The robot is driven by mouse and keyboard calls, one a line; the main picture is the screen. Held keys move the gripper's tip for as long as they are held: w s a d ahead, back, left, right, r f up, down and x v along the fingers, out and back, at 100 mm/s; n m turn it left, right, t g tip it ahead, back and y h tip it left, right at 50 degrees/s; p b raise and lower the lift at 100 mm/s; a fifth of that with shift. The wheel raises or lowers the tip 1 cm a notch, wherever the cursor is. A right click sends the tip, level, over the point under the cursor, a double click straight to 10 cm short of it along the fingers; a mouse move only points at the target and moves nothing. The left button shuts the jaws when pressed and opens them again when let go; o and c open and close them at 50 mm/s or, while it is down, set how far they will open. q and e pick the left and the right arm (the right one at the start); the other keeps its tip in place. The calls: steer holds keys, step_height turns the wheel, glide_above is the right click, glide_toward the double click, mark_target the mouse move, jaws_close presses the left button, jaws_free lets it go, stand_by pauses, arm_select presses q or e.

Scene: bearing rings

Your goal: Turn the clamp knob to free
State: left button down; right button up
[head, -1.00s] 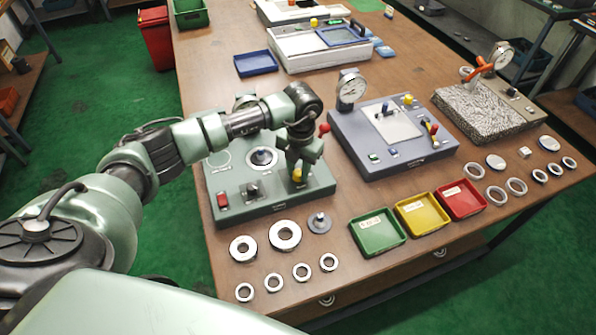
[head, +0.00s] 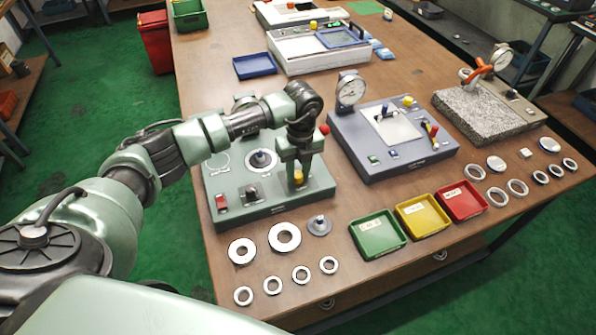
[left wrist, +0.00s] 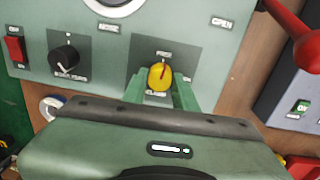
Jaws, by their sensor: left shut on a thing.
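The yellow clamp knob (left wrist: 160,76) sits on the front right of the green-grey fixture (head: 222,185). In the left wrist view it stands between the labels FREE, above, and CLAMP, below. The red line on the knob's top points roughly up, toward FREE, with a slight lean to the right. My left gripper (left wrist: 161,88) is shut on the knob, one finger on each side. In the head view the left gripper (head: 298,182) comes down on the knob from above and hides part of it. My right gripper is in neither view.
A red ball-ended lever (left wrist: 300,45) stands close to the right of the gripper. A black knob (left wrist: 65,55) and a red switch (left wrist: 15,49) are on the fixture's left. Metal rings (head: 284,237) and a green tray (head: 378,235) lie in front.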

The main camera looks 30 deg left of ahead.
mark_target(299, 174)
arm_select(q)
steer(key=shift+w+r+n, duration=0.1)
steer(key=shift+n, duration=0.8)
steer(key=c, duration=1.1)
jaws_free()
step_height(299, 174, up, 8)
steer(key=shift+w+f+b, duration=0.1)
steer(key=shift+b, duration=0.75)
